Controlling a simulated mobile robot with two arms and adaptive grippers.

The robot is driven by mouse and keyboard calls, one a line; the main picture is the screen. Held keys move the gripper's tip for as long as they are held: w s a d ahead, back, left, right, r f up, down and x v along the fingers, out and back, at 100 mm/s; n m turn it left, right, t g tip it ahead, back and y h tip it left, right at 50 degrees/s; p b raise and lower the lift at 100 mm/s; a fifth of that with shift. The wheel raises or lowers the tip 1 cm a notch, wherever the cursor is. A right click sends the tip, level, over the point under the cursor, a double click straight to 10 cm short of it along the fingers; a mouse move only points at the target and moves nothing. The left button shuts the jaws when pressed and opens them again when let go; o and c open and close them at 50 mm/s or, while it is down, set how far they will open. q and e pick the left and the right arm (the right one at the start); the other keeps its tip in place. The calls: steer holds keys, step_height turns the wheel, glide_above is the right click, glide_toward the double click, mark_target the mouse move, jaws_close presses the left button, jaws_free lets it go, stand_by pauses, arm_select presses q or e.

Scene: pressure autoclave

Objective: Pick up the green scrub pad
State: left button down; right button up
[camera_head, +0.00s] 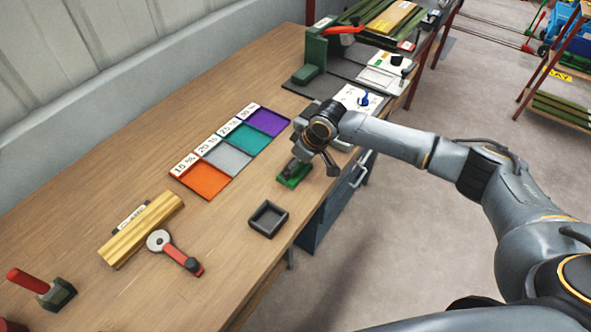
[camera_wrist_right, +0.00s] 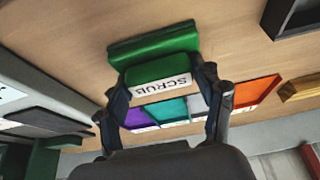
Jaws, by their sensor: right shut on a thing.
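The green scrub pad (camera_head: 291,177) is at the right edge of the wooden table, just right of the coloured trays. In the right wrist view the green pad (camera_wrist_right: 155,52) has a raised green block with a white label reading "SCRUB". My right gripper (camera_head: 305,163) is over it, with its fingers (camera_wrist_right: 168,92) shut on the block from both sides. The pad's base looks to be at the table surface; I cannot tell whether it touches. My left gripper is not in view.
Orange, grey, teal and purple trays (camera_head: 201,180) lie left of the pad. A small black square tray (camera_head: 268,219) is in front of it. A wood block (camera_head: 141,230) and a red-handled tool (camera_head: 176,252) lie nearer. The table's right edge is close.

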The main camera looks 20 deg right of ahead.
steer(key=shift+s+f, duration=0.3)
steer(key=shift+f, duration=0.1)
steer(key=shift+r+b, duration=0.35)
steer(key=shift+r, duration=0.1)
steer(key=r, duration=0.2)
steer(key=shift+d+r+b, duration=0.2)
steer(key=shift+r+b, duration=0.1)
steer(key=shift+b, duration=0.1)
steer(key=s+d+r+b, duration=0.1)
steer(key=s+d+r, duration=0.1)
steer(key=s+r, duration=0.1)
steer(key=s+d+r, duration=0.1)
steer(key=s+r, duration=0.2)
steer(key=s, duration=0.2)
steer(key=s+d+r+b, duration=0.1)
steer(key=s+d+r, duration=0.1)
steer(key=s+r, duration=0.1)
steer(key=shift+s+d+r+b, duration=0.3)
steer(key=shift+s+r, duration=0.1)
steer(key=shift+s, duration=0.25)
